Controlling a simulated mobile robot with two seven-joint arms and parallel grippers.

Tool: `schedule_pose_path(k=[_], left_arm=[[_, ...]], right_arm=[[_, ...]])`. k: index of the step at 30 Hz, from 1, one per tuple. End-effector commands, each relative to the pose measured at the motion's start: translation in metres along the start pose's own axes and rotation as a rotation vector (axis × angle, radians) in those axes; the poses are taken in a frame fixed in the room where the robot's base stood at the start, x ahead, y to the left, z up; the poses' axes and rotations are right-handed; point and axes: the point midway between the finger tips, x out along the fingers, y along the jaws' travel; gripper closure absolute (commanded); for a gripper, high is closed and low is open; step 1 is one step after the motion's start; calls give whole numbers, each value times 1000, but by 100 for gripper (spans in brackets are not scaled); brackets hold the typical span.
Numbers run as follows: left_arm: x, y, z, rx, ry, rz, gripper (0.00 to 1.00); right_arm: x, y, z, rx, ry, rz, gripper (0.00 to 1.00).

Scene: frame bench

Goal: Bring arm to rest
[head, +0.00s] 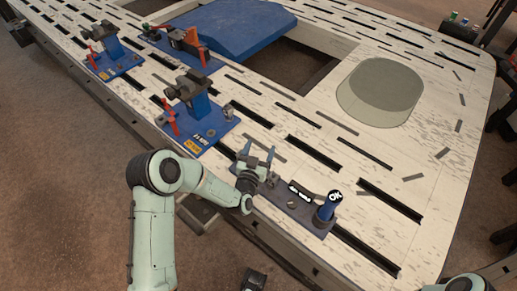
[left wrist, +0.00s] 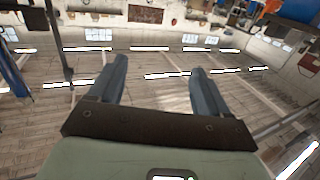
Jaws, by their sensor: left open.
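My left arm comes in from the lower left in the head view, and its left gripper (head: 256,160) is over the near edge of the slotted bench. Its two fingers stand apart with nothing between them. The left wrist view shows the same open fingers (left wrist: 158,88) against a background of wooden boards and bright strips, with no held thing. In the head view a pale green part of my right arm shows at the bottom right edge; its gripper is out of the picture.
A grey-green dome (head: 380,92) and a blue panel (head: 230,30) lie farther back. Brown floor (head: 60,190) is clear at left.

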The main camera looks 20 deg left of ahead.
Motion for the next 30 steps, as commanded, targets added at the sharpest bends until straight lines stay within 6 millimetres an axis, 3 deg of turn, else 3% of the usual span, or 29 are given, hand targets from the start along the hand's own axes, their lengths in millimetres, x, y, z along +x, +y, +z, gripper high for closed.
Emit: schedule_pose_path(k=[17,20,23,26,30], left_arm=[[0,0,0,-1,0,1,22],[-3,2,8,-8,-25,8,22],[-15,8,38,-37,-129,37,22],[-45,18,90,-94,-323,80,22],[-115,30,170,-200,-672,114,22]], right_arm=[[0,0,0,0,0,0,21],[0,0,0,-1,-1,-1,21],[0,-2,2,-3,-6,-4,21],[-1,-5,6,-8,-14,-10,21],[-2,-10,12,-16,-30,-20,21]])
